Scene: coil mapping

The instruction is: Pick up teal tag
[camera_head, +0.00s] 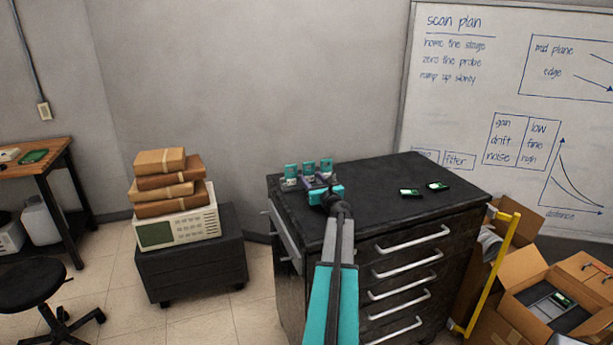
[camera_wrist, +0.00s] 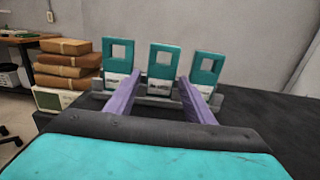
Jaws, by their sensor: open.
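Three teal tags stand upright in a row in a grey holder (camera_wrist: 158,101) on the black cabinet top. In the wrist view they are the left tag (camera_wrist: 116,52), the middle tag (camera_wrist: 164,57) and the right tag (camera_wrist: 207,68). Each has a square hole and a pale lower part. In the head view the left tag (camera_head: 291,170), middle tag (camera_head: 309,168) and right tag (camera_head: 326,166) show beyond my arm. My gripper (camera_wrist: 160,88) is open, its purple fingers either side of the middle tag. I cannot tell whether they touch it. My gripper (camera_head: 314,181) partly hides the holder in the head view.
The dark drawer cabinet (camera_head: 390,178) bears two small dark green-screened items (camera_head: 409,191) to the right, with clear top around them. Stacked brown parcels (camera_head: 168,180) sit on an instrument (camera_head: 175,230) at left. Open boxes (camera_head: 555,290) and a yellow frame (camera_head: 495,270) stand at right.

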